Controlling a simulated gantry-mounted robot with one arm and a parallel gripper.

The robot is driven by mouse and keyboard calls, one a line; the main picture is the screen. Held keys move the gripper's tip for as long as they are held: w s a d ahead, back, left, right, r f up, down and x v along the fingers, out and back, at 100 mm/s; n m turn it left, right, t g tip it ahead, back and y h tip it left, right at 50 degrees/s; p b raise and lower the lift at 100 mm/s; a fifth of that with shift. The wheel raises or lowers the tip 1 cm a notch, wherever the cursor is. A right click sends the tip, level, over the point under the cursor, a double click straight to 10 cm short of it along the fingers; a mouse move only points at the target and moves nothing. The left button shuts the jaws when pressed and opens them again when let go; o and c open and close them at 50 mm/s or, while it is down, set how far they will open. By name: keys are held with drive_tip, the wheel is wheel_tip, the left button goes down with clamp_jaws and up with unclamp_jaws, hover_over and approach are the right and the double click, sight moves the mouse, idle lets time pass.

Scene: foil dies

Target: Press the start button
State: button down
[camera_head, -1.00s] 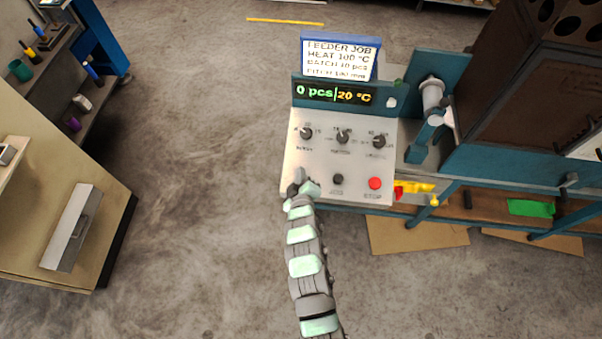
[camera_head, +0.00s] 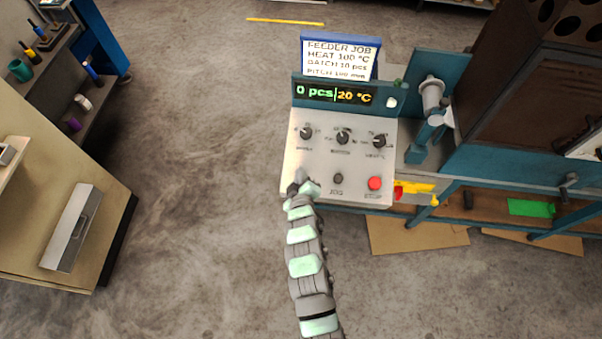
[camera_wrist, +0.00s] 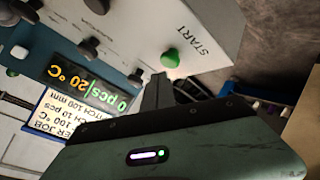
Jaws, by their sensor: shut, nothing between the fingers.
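The green start button (camera_wrist: 170,58) stands on the light control panel (camera_wrist: 215,15) beside the label START in the wrist view. In the head view my gripper hides it at the panel's lower left. My gripper (camera_wrist: 157,84) is shut and empty, its fingertips just short of the button in the picture. I cannot tell whether they touch it. In the head view my gripper (camera_head: 300,177) is over the panel's lower left corner. The display (camera_head: 333,94) reads 0 pcs and 20 °C.
A dark jog button (camera_head: 338,179) and a red stop button (camera_head: 375,183) sit to the right. Three knobs, one in the middle (camera_head: 343,137), line the panel above. A job sign (camera_head: 340,57) stands behind the display. Open floor lies left of the panel.

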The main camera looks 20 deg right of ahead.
drive_tip(key=shift+w+d+f+b, duration=0.1)
drive_tip(key=shift+w+f+b, duration=0.05)
drive_tip(key=shift+f+b, duration=0.25)
drive_tip(key=shift+w+f+b, duration=0.1)
drive_tip(key=shift+f+b, duration=0.2)
drive_tip(key=shift+f, duration=0.25)
idle(0.8)
drive_tip(key=shift+r, duration=0.1)
drive_tip(key=shift+s+r+p, duration=0.25)
drive_tip(key=shift+r+p, duration=0.25)
drive_tip(key=shift+r, duration=0.35)
